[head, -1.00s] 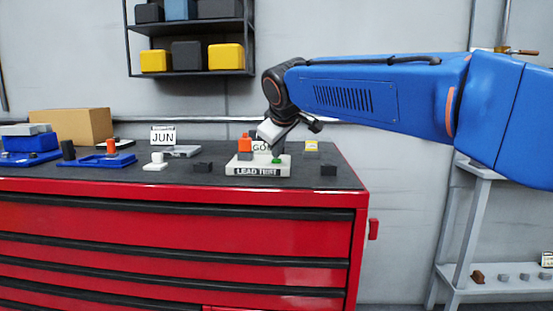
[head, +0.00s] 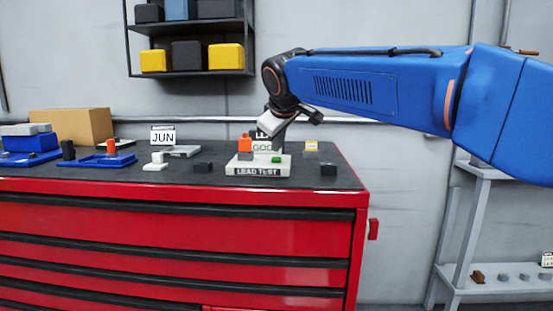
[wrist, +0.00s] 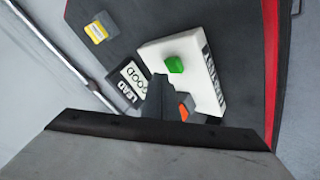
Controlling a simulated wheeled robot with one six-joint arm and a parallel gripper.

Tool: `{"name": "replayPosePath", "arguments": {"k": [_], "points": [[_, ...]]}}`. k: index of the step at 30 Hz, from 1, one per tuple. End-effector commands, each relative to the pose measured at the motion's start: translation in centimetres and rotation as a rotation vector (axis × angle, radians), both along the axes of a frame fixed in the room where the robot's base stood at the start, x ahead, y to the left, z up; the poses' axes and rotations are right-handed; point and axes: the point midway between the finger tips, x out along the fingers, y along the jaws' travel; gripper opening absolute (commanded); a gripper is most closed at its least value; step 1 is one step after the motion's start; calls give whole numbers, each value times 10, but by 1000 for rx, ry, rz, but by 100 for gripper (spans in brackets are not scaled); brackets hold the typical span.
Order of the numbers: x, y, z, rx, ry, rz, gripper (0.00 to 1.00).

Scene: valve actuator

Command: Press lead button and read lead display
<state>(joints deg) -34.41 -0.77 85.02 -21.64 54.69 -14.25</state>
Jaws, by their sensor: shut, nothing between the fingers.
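The lead tester (head: 258,171) is a white block with "LEAD TEST" on its front, on the red cabinet's dark top. Its green button (head: 276,159) shows uncovered and also appears in the wrist view (wrist: 175,64). An orange-topped part (head: 245,143) stands on its left side. The lead display (wrist: 128,84) behind it reads "LEAD GOOD" in the wrist view; in the head view its upper part is partly covered by my gripper. My gripper (head: 277,143) is shut and empty, tilted down above the tester, apart from the button. Its fingertips also show in the wrist view (wrist: 160,78).
Blue trays (head: 97,160) and a cardboard box (head: 72,125) are at left. A yellow-labelled block (head: 311,147) is behind right.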

Motion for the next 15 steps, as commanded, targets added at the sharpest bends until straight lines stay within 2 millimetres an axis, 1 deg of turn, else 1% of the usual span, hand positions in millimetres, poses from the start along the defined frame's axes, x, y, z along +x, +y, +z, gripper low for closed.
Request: {"name": "replayPosePath", "arguments": {"k": [5,15], "points": [[1,0,10,0,-1,0,0],[1,0,38,1,0,0,0]]}}
